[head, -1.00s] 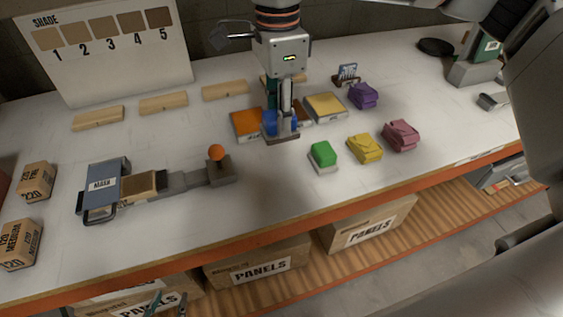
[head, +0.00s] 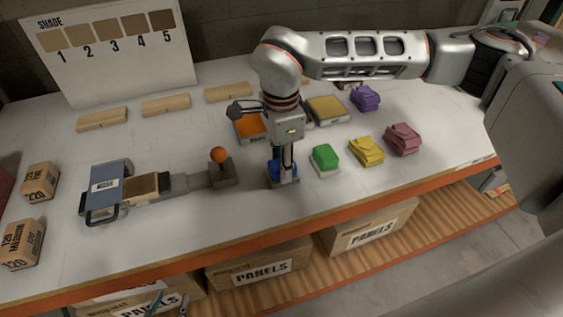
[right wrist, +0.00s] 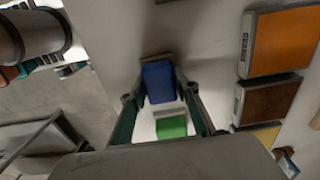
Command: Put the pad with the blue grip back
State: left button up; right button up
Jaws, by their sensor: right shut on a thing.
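The pad with the blue grip (head: 284,168) is in my right gripper (head: 284,160), which is shut on it from above. It is at or just above the table surface, left of the pad with the green grip (head: 325,156); I cannot tell whether its base touches the table. In the right wrist view the blue grip (right wrist: 158,82) lies between the fingers, with the green grip (right wrist: 171,128) close by. My left gripper (head: 170,297) shows only its fingertips at the bottom edge, apart and empty.
Yellow (head: 366,150), pink (head: 402,138) and purple (head: 365,97) pads stand to the right. An orange panel (head: 248,127) and a tan panel (head: 326,109) lie behind.

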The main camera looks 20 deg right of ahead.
jog(key=shift+f, duration=0.1)
jog(key=o, duration=1)
notch_tip(320, 180, up, 12)
jog(key=shift+r, duration=0.2)
jog(key=shift+f, duration=0.1)
